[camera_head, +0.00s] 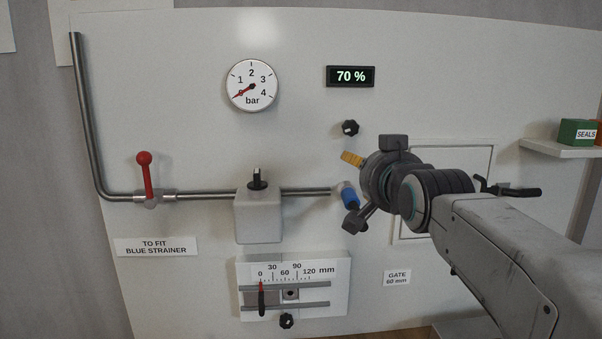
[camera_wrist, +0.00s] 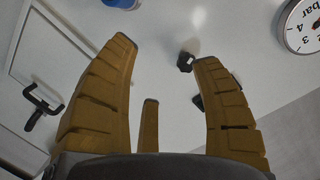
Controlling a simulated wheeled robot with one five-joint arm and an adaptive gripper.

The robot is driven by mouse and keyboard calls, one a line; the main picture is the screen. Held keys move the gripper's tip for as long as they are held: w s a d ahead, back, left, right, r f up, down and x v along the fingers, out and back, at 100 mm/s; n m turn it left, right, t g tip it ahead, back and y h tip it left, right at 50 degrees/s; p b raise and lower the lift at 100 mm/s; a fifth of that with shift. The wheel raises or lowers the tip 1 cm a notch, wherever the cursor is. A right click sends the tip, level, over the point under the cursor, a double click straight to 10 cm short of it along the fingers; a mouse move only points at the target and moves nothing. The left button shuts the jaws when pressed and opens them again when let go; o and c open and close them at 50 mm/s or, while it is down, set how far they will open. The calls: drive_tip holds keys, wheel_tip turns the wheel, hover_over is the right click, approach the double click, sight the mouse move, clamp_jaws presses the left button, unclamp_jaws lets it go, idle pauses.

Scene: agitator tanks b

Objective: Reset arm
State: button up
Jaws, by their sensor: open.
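My gripper (camera_head: 353,159) is in front of the right half of the white panel, with one yellow finger showing in the head view; the others are hidden. In the wrist view my gripper (camera_wrist: 165,48) has its yellow fingers spread wide, with nothing between them. My grey arm reaches in from the lower right. A small black knob (camera_head: 350,128) on the panel is just above the finger; in the wrist view a black knob (camera_wrist: 185,61) shows close beside the right fingertip. I cannot tell whether they touch.
A blue fitting (camera_head: 350,197) is at the pipe's right end, close below my gripper. A red-handled valve (camera_head: 146,175), gauge (camera_head: 252,85), gate slider (camera_head: 262,298) and 70 % display (camera_head: 350,76) are on the panel. A black hatch handle (camera_head: 510,190) and green SEALS box (camera_head: 577,132) are right.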

drive_tip(key=s+f+n+g, duration=0.5)
drive_tip(key=s+f+g, duration=0.7)
drive_tip(key=s+f, duration=1.8)
drive_tip(key=shift+s+f+n, duration=0.35)
drive_tip(key=shift+f+n, duration=0.05)
drive_tip(key=shift+f, duration=0.2)
